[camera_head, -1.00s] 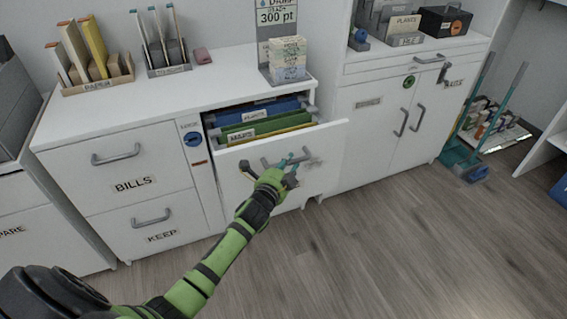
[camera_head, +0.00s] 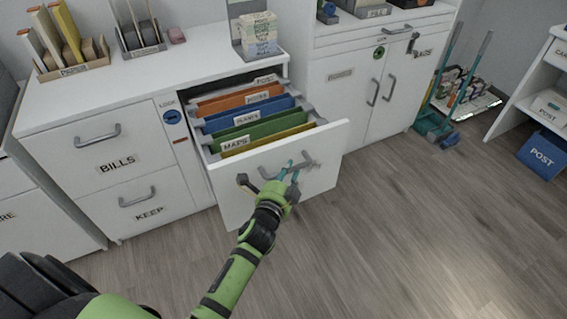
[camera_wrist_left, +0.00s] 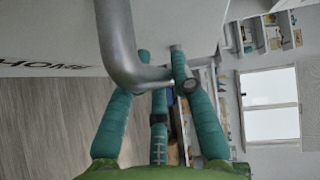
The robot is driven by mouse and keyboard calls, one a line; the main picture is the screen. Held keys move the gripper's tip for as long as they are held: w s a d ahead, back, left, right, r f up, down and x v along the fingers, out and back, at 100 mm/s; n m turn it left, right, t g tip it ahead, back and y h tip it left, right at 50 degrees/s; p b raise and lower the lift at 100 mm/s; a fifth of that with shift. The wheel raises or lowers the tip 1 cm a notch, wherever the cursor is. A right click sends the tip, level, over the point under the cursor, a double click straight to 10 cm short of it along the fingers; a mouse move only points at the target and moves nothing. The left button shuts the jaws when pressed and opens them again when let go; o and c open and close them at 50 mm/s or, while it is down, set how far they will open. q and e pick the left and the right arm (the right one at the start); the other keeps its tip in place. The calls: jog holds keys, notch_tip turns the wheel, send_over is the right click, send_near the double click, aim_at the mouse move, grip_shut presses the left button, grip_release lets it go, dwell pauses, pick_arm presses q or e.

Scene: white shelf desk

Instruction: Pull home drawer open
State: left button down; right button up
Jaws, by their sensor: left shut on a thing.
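The home drawer (camera_head: 318,150) stands pulled out of the white cabinet, with orange, blue, green and yellow hanging files in it. My left gripper (camera_head: 290,172) is at the drawer's front, shut on its grey bar handle (camera_head: 268,170). In the left wrist view the handle (camera_wrist_left: 118,40) runs between the teal fingers of my left gripper (camera_wrist_left: 160,85). The HOME label (camera_wrist_left: 45,66) shows on the white front there. The gripper and arm cover part of the drawer front in the head view. My right gripper is not in view.
BILLS (camera_head: 95,155) and KEEP (camera_head: 135,205) drawers at left are shut. Cupboard doors (camera_head: 365,95) stand to the right. The wooden floor (camera_head: 420,230) in front is clear.

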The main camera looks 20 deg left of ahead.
pick_arm(q)
jog(key=shift+s+d, duration=0.35)
jog(key=shift+d, duration=0.1)
jog(key=c, duration=1.1)
grip_release()
jog(key=shift+o, duration=0.2)
jog(key=s+r, duration=0.1)
jog(key=s, duration=1.1)
jog(key=shift+d+r, duration=0.35)
jog(key=shift+d, duration=0.05)
